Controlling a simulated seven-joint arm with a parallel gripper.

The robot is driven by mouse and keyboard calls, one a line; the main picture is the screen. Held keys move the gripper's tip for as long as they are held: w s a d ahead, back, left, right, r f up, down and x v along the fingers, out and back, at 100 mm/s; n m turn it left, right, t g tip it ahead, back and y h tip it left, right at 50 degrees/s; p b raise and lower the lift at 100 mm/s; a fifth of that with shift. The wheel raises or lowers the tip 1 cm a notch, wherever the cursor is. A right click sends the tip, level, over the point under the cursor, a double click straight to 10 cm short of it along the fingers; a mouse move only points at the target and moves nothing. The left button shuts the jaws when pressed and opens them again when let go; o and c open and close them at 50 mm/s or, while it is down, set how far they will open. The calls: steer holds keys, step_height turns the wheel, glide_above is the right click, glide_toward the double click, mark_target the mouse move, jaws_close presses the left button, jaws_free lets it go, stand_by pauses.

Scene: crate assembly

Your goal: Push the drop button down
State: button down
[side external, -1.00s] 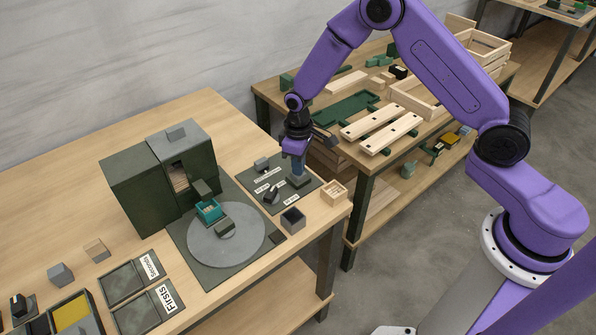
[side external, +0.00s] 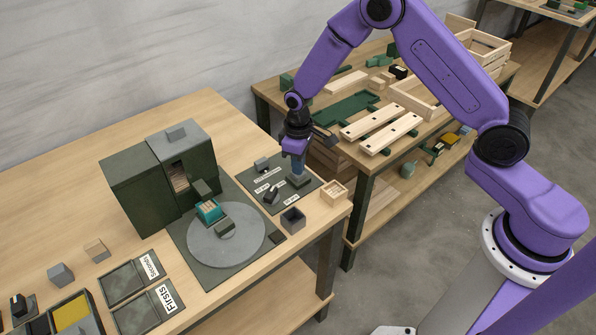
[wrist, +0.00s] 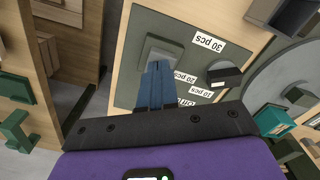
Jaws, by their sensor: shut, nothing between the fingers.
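A grey square button block (side external: 299,181), which appears to be the drop button, sits on the dark control panel (side external: 262,199). It also shows in the wrist view (wrist: 178,50), partly hidden by my fingers. My gripper (side external: 298,173) is shut and empty, with its blue fingers (wrist: 155,72) pointing down at the button. The fingertips are at or touching its top; how far it is pressed I cannot tell. A black selector knob (wrist: 224,77) stands beside labels reading 30, 20 and 10 pcs. A teal box (side external: 209,211) with pale pieces sits below the dark green dispenser (side external: 150,193).
A grey turntable (side external: 240,246) lies left of the panel. A small grey open box (side external: 292,219) and a wooden box (side external: 334,192) stand near the table's front edge. A second table (side external: 262,88) with wooden slats and crates is behind my gripper.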

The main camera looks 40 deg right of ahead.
step_height(320, 180, up, 8)
stand_by(1.0)
steer(key=shift+f, duration=0.1)
steer(key=s+a+r+n, duration=0.1)
steer(key=s+r+n, duration=0.1)
steer(key=s+r, duration=0.45)
steer(key=s+a+r+n, duration=0.1)
steer(key=s+r, duration=0.2)
steer(key=s, duration=0.7)
steer(key=s+d+r+n, duration=0.1)
steer(key=s+d, duration=0.3)
steer(key=s, duration=0.4)
steer(key=s+d+r+n, duration=0.2)
steer(key=s+d, duration=0.1)
steer(key=s, duration=0.6)
steer(key=shift+d+n, duration=0.3)
steer(key=shift+d, duration=0.05)
